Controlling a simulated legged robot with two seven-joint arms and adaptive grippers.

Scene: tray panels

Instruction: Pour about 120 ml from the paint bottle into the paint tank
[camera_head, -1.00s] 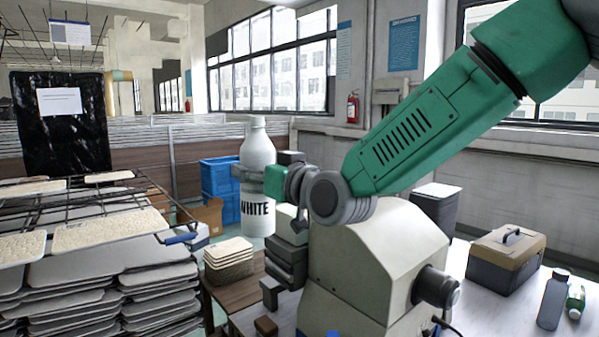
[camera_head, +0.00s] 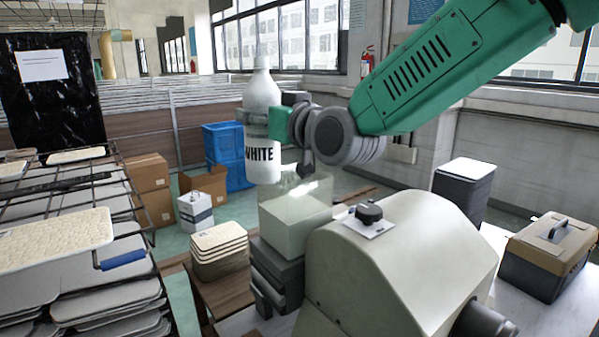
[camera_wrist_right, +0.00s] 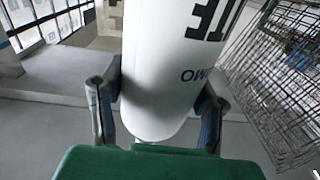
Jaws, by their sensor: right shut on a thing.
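The paint bottle (camera_head: 262,95) is white, with "WHITE" in black letters on its side. It stands upright in the air in the head view. My right gripper (camera_head: 258,122) is shut around its upper body. In the right wrist view the fingers (camera_wrist_right: 155,97) press on both sides of the bottle (camera_wrist_right: 165,75). The paint tank (camera_head: 295,227) is a pale box with clear upper walls, at the front of the cream machine. The bottle is above and left of the tank in the picture, with its lower end near the tank's upper edge. My left gripper is out of view.
The cream machine (camera_head: 400,255) has a black knob on top. A stack of tan panels (camera_head: 220,250) lies left of the tank. A wire rack (camera_head: 150,235) with trays fills the left. A toolbox (camera_head: 550,255) stands at right.

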